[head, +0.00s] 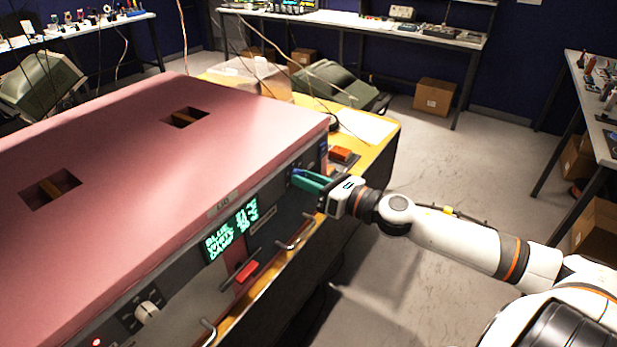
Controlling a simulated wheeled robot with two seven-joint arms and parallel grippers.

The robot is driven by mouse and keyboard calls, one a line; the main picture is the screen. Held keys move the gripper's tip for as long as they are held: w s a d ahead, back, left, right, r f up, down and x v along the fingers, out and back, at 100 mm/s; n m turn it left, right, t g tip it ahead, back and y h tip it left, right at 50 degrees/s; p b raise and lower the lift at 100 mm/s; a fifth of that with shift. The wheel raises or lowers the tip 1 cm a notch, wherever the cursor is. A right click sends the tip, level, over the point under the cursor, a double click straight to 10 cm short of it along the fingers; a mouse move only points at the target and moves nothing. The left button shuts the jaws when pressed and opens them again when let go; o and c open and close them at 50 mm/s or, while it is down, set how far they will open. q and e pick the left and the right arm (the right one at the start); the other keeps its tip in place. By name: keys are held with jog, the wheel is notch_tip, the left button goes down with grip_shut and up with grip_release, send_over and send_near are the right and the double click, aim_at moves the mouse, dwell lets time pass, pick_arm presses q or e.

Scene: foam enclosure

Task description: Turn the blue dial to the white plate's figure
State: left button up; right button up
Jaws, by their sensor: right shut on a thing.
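My right gripper (303,180), with green fingers, comes in from the right. It is shut on the blue dial (297,172) at the right end of the front panel of a large pink-topped unit. The fingers hide most of the dial, and its pointer and scale cannot be read. A small pale plate (223,204) with a figure is on the upper front edge; the figure is too small to read surely. A lit green display (231,232) shows lines of text, hard to make out. My left gripper is not in view.
A white knob (146,312), a red handle (246,271) and metal handles (297,236) stick out along the front panel. An orange block (341,154) lies on the yellow bench behind the gripper.

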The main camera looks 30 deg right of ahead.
jog(key=m+p, duration=0.8)
jog(key=m, duration=1)
jog(key=shift+r, duration=0.15)
jog(key=shift+m+p, duration=0.35)
jog(key=shift+m, duration=0.05)
jog(key=o, duration=1)
